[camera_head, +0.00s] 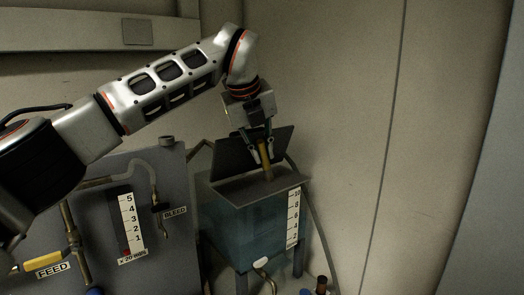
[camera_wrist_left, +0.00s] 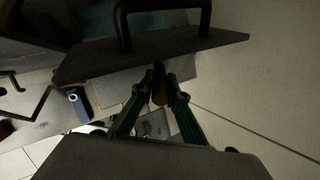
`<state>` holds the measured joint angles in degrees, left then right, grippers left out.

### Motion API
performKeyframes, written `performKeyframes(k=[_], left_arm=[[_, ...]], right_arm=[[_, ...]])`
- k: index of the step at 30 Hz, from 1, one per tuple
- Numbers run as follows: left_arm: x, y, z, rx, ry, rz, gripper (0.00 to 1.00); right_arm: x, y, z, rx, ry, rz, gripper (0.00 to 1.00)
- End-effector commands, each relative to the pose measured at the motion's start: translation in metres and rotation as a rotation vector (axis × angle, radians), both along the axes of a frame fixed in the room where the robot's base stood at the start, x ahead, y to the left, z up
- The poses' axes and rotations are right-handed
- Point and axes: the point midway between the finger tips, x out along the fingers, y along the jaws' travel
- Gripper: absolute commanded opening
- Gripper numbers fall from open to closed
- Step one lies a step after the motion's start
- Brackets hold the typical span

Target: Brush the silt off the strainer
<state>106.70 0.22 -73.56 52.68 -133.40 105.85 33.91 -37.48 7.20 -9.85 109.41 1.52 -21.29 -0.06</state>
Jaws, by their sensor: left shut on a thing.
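My left gripper (camera_head: 262,156) points down over the tank (camera_head: 240,228), shut on a brush with a yellow-brown handle (camera_head: 267,172). The handle's lower end reaches down to the grey tank top (camera_head: 285,181). In the left wrist view the brush handle (camera_wrist_left: 159,84) stands between the two fingers. A light, finely textured panel (camera_wrist_left: 112,90) beyond the fingers may be the strainer; I cannot make out silt on it. The bristles are hidden or too small to tell.
A dark raised lid (camera_head: 232,154) stands behind the gripper; its handle (camera_wrist_left: 124,30) shows in the left wrist view. Left of the tank is a grey panel (camera_head: 180,235) with pipes, FEED and BLEED labels and a scale. Bare wall (camera_head: 350,120) lies to the right.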

Motion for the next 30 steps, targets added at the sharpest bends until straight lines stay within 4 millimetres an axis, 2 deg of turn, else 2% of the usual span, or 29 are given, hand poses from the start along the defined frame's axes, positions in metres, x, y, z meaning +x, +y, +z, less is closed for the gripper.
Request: performKeyframes(k=[21,30], left_arm=[[0.011,-0.018,-0.002,0.001,0.003,-0.001,0.0],[0.012,-0.018,-0.002,0.001,0.003,-0.001,0.0]], right_arm=[[0.0,0.003,0.003,0.008,0.001,-0.006,0.26],[0.0,0.003,0.003,0.01,0.001,-0.007,0.26]])
